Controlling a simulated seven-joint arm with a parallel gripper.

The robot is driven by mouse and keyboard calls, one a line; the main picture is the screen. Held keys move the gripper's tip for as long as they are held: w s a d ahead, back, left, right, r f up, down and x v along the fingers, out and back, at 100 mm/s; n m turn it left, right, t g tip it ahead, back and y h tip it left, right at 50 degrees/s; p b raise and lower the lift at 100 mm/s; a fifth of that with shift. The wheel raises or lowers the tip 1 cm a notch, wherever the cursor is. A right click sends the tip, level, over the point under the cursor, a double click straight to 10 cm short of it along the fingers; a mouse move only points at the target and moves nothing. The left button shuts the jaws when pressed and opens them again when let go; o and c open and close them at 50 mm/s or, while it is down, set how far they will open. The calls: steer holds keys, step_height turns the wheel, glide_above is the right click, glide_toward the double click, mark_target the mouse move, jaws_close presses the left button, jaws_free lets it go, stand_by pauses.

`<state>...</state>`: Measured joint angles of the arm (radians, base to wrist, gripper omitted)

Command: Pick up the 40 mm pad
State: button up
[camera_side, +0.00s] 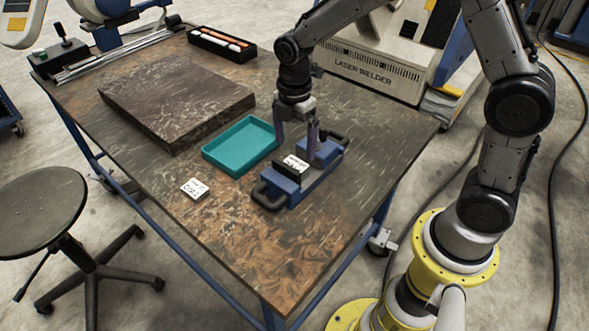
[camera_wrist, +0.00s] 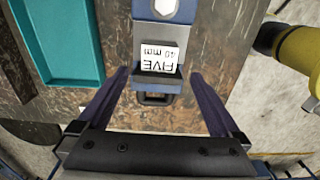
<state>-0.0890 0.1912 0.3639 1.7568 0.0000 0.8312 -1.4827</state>
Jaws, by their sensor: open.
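A white pad (camera_side: 296,162) sits in the blue vise (camera_side: 279,186), by the vise's black jaw. In the wrist view the pad (camera_wrist: 158,58) shows an upside-down label that seems to read "FIVE" and "40 mm". A second white pad (camera_side: 194,188) lies flat on the table, left of the vise; its label is too small to read. My gripper (camera_side: 296,146) is open and empty above the vise, pointing down. In the wrist view its fingertips (camera_wrist: 160,73) appear on either side of the first pad, apart from it.
A teal tray (camera_side: 240,145) stands left of the vise and looks empty. A dark flat slab (camera_side: 176,100) lies behind it. A black box with orange and white rods (camera_side: 222,42) is at the far edge. The table's front (camera_side: 262,250) is clear.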

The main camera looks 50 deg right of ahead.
mark_target(294, 164)
step_height(294, 164, down, 8)
steer(key=shift+d+f, duration=0.1)
steer(key=shift+f, duration=0.05)
stand_by(0.4)
steer(key=shift+c, duration=0.2)
jaws_close()
steer(key=shift+w+r, duration=0.15)
steer(key=shift+r, duration=0.05)
